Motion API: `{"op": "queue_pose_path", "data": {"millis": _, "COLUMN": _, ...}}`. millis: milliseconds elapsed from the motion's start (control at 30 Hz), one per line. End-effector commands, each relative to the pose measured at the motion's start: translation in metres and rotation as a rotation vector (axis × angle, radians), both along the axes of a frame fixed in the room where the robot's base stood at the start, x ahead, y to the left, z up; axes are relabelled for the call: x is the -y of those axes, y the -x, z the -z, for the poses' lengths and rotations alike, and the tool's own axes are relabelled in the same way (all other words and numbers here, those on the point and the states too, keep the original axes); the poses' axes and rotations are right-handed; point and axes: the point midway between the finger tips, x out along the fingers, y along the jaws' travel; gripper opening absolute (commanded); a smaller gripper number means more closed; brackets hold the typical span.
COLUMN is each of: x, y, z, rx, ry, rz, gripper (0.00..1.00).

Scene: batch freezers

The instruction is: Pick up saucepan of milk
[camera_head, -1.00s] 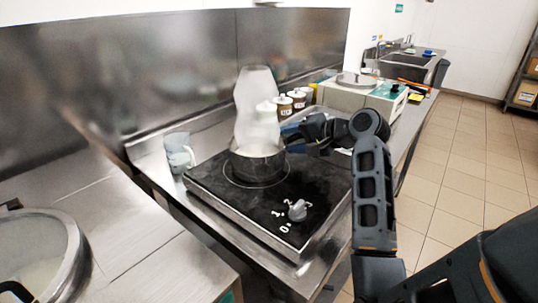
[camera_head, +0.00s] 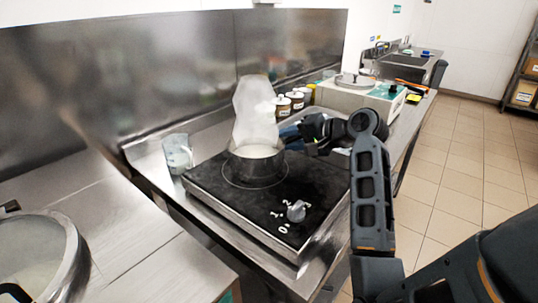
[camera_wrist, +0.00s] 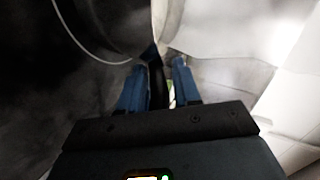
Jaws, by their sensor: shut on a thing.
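The saucepan of milk (camera_head: 255,164) is at the back of the black hot plate, with white milk visible inside and a pale steam plume above it. In the head view I cannot tell whether its base touches the plate. My gripper (camera_head: 291,133) is at the pan's right side, where the handle is. In the wrist view my gripper (camera_wrist: 155,72) has its blue fingers shut on the dark handle (camera_wrist: 154,88), which runs between them. The pan's dark round side (camera_wrist: 105,28) fills the upper left there.
The hot plate (camera_head: 215,196) has a knob (camera_head: 296,211) at its front. A clear measuring jug (camera_head: 178,153) stands to its left. Several small jars (camera_head: 290,102) and a white machine (camera_head: 360,97) stand behind. A large metal pot (camera_head: 68,262) is at lower left.

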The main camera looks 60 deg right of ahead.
Motion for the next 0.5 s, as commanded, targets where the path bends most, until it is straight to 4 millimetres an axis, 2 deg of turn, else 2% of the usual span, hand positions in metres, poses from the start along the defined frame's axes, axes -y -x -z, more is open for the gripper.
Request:
{"op": "queue_pose_path", "data": {"millis": 67, "x": 0.001, "y": 0.003, "z": 0.007, "rx": -0.015, "ry": -0.007, "rz": 0.004, "gripper": 0.00}}
{"op": "queue_pose_path", "data": {"millis": 267, "x": 0.001, "y": 0.003, "z": 0.000, "rx": -0.014, "ry": -0.005, "rz": 0.002, "gripper": 0.00}}
{"op": "queue_pose_path", "data": {"millis": 367, "x": 0.001, "y": 0.002, "z": -0.012, "rx": -0.012, "ry": -0.003, "rz": 0.003, "gripper": 0.00}}
{"op": "queue_pose_path", "data": {"millis": 500, "x": 0.001, "y": 0.002, "z": -0.041, "rx": -0.006, "ry": 0.001, "rz": 0.003, "gripper": 0.00}}
